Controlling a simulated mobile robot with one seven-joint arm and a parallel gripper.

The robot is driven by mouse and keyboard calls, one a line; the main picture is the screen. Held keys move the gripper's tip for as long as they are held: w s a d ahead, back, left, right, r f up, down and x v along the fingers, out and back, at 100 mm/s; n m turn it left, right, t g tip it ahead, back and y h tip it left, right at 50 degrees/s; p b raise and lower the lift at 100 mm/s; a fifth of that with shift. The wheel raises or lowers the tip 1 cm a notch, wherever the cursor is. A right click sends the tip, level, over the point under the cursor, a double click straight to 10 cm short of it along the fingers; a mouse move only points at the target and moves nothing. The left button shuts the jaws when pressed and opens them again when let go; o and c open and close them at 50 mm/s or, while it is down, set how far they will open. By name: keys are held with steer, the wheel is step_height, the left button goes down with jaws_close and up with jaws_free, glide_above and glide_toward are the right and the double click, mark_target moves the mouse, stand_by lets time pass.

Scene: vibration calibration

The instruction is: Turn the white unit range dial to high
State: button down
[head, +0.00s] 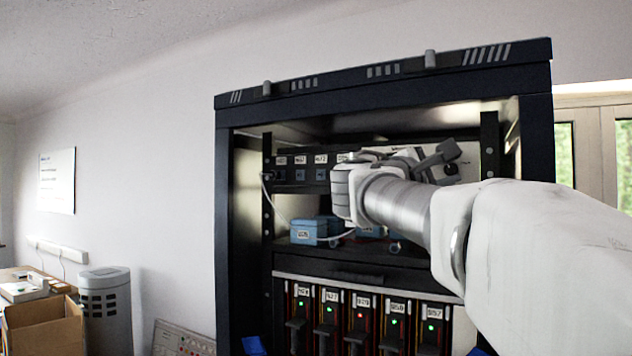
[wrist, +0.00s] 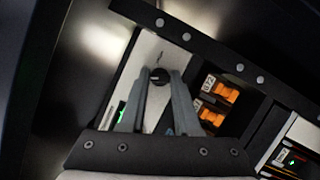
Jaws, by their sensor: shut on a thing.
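The white unit (wrist: 140,62) has a pale front panel, tilted in the wrist view. Its black round dial (wrist: 159,74) sits between the two grey fingertips of my gripper (wrist: 161,82), which is shut on it. The dial's pointer and the range marks are too small to read. A small dark mark shows on the panel just above the dial. In the head view my gripper (head: 440,160) reaches into the upper right of the rack, and my arm hides much of the unit.
The dark rack (head: 222,200) frames the work with posts on both sides. Left of my gripper are a row of labelled modules (head: 298,173) and a blue box (head: 315,231) on a shelf. Several green-lit modules (head: 360,320) stand below. Orange parts (wrist: 222,92) lie right of the fingers.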

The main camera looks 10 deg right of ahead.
steer(key=m+g+y, duration=0.1)
steer(key=m, duration=0.2)
steer(key=shift+r+m, duration=0.1)
steer(key=shift+m, duration=0.3)
steer(key=m, duration=0.2)
steer(key=m+y, duration=0.1)
steer(key=m, duration=0.1)
steer(key=shift+r+g+y, duration=0.2)
steer(key=shift+g+y, duration=0.1)
steer(key=shift+g, duration=0.1)
steer(key=m+y, duration=0.1)
steer(key=m, duration=0.2)
steer(key=shift+r+y, duration=0.1)
steer(key=shift+y, duration=0.3)
steer(key=shift+s+d+m+y, duration=0.1)
steer(key=shift+m+y, duration=0.6)
steer(key=shift+m, duration=0.7)
steer(key=c, duration=0.6)
jaws_free()
